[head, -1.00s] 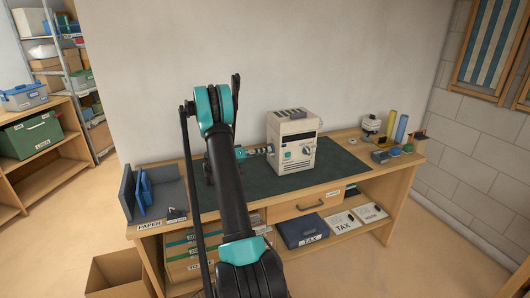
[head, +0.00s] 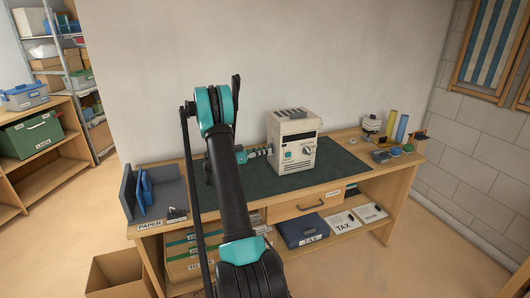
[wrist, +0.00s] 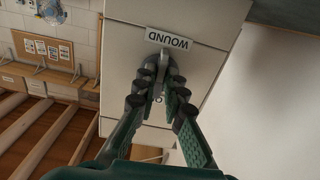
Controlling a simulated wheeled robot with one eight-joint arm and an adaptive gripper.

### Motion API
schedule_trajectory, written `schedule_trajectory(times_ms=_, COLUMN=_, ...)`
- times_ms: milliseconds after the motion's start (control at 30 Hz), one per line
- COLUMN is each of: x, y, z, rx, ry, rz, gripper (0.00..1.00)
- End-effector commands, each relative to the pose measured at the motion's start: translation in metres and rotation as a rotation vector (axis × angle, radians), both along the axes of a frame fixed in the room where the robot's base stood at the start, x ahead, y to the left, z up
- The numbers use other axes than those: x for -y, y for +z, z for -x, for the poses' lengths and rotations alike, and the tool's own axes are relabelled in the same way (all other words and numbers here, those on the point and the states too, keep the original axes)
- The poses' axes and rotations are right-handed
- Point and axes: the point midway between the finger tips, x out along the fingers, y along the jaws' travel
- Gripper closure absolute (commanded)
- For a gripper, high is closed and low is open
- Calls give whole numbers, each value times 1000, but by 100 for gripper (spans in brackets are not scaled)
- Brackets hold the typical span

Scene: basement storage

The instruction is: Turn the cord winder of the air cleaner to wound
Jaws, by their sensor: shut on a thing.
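The air cleaner (head: 293,145) is a cream box with a dark knob on its front, standing on the desk's dark mat. In the wrist view its side panel (wrist: 205,20) carries an upside-down WOUND label (wrist: 168,39). A second label (wrist: 157,98) is mostly hidden behind the fingers. The cord winder (wrist: 162,64) is a small grey lever on that side panel, its visible end close to the WOUND label. My gripper (wrist: 158,85) is shut on the winder, one finger on each side. In the head view my gripper (head: 258,151) meets the cleaner's left side.
The desk (head: 342,181) holds blue folders in a grey holder (head: 158,190) at left and small items with coloured rolls (head: 396,126) at right. An open cardboard box (head: 115,272) stands on the floor. The mat right of the cleaner is clear.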

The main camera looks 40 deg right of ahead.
Motion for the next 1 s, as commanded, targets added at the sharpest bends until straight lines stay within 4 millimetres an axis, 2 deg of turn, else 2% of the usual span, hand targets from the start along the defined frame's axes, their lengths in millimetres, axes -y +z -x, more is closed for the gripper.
schedule_trajectory(times_ms=667, x=-1, y=-2, z=0, rx=57, ry=-1, rz=9, gripper=100)
schedule_trajectory(times_ms=700, x=-1, y=-2, z=0, rx=57, ry=-1, rz=9, gripper=85)
schedule_trajectory(times_ms=833, x=-1, y=-1, z=0, rx=56, ry=-1, rz=10, gripper=69)
schedule_trajectory(times_ms=1000, x=0, y=-1, z=0, rx=56, ry=0, rz=11, gripper=69)
